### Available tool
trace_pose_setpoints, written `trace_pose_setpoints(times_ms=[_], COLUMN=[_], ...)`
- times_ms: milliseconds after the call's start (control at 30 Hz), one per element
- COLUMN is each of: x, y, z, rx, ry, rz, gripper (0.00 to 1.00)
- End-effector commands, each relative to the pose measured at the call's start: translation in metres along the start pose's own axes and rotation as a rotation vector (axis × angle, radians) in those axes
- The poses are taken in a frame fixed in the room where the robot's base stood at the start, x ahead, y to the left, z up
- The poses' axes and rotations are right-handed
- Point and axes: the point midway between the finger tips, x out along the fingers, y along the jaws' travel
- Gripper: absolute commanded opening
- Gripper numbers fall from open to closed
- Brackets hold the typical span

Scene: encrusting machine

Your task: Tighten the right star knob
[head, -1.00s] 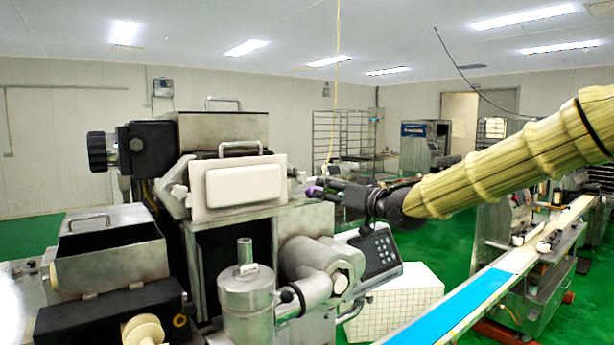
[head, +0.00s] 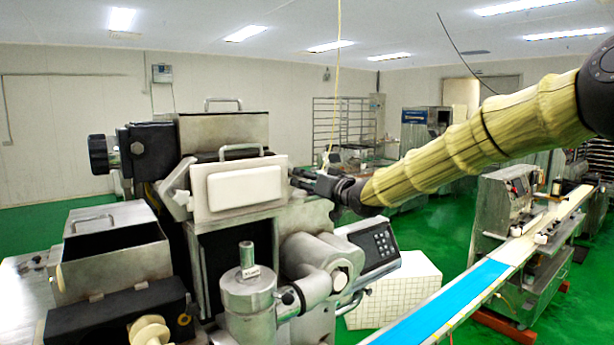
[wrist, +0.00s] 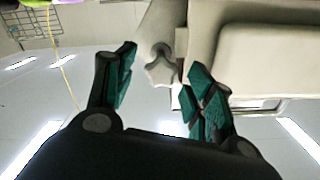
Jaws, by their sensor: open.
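The star knob (wrist: 161,68) shows in the wrist view as a grey lobed knob beside the pale cover (wrist: 270,55). My gripper (wrist: 163,60) is open, with one green-padded finger on each side of the knob in that picture. I cannot tell whether either finger touches it. In the head view my gripper (head: 312,183) is at the right edge of the white front cover (head: 244,186) of the machine. The knob itself cannot be made out there, behind or among the dark fingers.
The control panel (head: 372,248) sits just below my gripper. A metal cylinder (head: 248,290) and pipe stand in front of the machine. A conveyor with a blue belt (head: 440,305) runs at the right. Green floor (head: 430,235) is open behind it.

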Motion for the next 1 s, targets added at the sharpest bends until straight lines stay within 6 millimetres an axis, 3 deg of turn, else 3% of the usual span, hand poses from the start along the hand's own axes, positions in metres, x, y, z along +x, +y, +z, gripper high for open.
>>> trace_pose_setpoints(times_ms=[367, 633, 1000], x=[0.0049, 0.0047, 0.0047], y=[-0.0003, -0.0002, 0.0007], z=[0.0004, 0.0003, 0.0024], rx=[0.000, 0.000, -0.048], ry=[0.000, 0.000, 0.000], rz=[0.000, 0.000, 0.000], gripper=[0.54, 0.08, 0.08])
